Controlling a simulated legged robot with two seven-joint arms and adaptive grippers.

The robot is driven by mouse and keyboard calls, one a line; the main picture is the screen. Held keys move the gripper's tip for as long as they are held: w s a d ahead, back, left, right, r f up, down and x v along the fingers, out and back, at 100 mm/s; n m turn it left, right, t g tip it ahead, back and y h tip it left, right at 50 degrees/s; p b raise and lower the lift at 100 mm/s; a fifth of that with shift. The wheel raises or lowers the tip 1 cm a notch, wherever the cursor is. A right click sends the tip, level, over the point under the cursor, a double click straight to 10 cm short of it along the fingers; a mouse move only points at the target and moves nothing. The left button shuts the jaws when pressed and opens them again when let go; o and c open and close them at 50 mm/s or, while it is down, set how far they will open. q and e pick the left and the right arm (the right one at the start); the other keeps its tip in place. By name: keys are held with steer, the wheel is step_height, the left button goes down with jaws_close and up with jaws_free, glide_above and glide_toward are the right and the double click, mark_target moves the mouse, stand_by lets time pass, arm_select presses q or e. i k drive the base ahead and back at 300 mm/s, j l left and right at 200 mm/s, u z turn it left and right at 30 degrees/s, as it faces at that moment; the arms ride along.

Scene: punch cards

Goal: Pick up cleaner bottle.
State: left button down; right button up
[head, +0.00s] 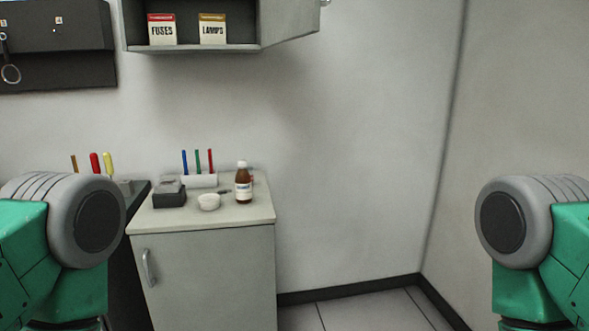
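A brown bottle (243,184) with a white cap and a white label stands upright on top of the grey cabinet (240,215), near its right side. It looks like the cleaner bottle, but its label is too small to read. Only green and grey parts of my two arms show, at the left and right edges of the head view. Neither gripper is in view. Nothing touches the bottle.
A white bowl (209,202), a dark box (169,194) and a holder (200,181) with coloured sticks stand left of the bottle. An open wall cabinet (190,49) hangs above. The floor (355,312) at right is clear.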

mark_target(242, 179)
steer(key=i+u, duration=0.2)
steer(key=i, duration=0.15)
steer(key=i+l+u, duration=0.35)
steer(key=l, duration=0.3)
steer(key=i+l+u, duration=0.15)
steer(key=l, duration=0.25)
